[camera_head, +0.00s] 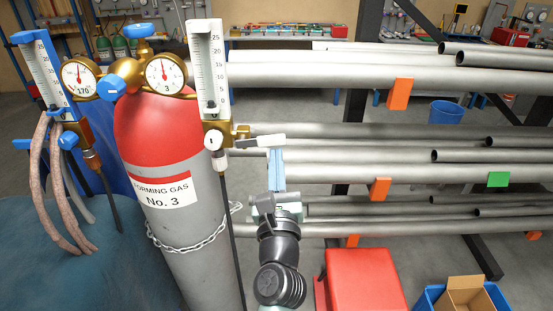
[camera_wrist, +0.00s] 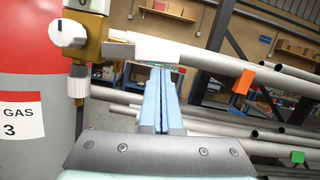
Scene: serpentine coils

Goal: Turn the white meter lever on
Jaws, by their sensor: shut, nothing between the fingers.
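The white meter lever (camera_head: 260,141) points sideways to the right from the brass valve block (camera_head: 216,136) under the right flow meter (camera_head: 208,70). The lever also shows in the wrist view (camera_wrist: 165,48), nearly level. My gripper (camera_head: 276,152) has light blue fingers pressed together with nothing between them. Its tips are just below the outer half of the lever; I cannot tell whether they touch it. In the wrist view the fingertips (camera_wrist: 161,70) show just below the lever. A round white knob (camera_wrist: 68,33) sits on the front of the brass block.
The gas cylinder (camera_head: 165,215) with a red top, gauges and chain stands left of my arm. Racks of grey pipes (camera_head: 350,72) with orange tags lie behind and to the right. A red box (camera_head: 362,280) and a blue crate (camera_head: 430,297) are at the lower right.

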